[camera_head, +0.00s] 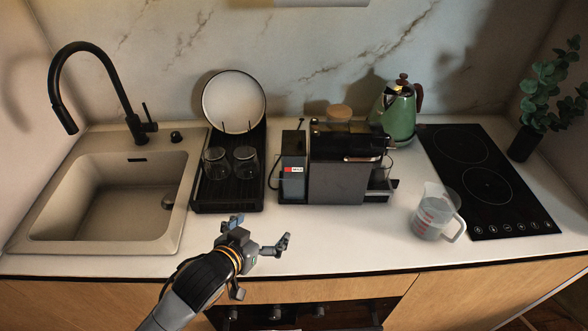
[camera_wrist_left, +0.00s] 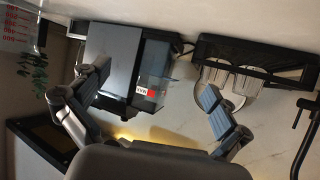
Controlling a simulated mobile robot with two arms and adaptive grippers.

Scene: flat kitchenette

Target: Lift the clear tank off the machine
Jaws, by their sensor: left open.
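The coffee machine (camera_head: 337,168) stands on the counter, dark grey and black. Its clear tank (camera_head: 293,172), a smoky box with a red and white label, is on the machine's left side. The tank also shows in the left wrist view (camera_wrist_left: 154,68), beside the machine's body (camera_wrist_left: 108,58). My left gripper (camera_head: 260,232) is open and empty, near the counter's front edge, in front of and left of the tank and apart from it. In the wrist view its fingers (camera_wrist_left: 153,84) spread to either side of the tank. My right gripper is not in view.
A black drying rack (camera_head: 228,207) with two glasses (camera_head: 246,162) and a plate (camera_head: 234,100) stands close left of the tank. A sink (camera_head: 60,195) is further left. A measuring jug (camera_head: 437,213), green kettle (camera_head: 396,112) and hob (camera_head: 480,185) are right. The front counter strip is clear.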

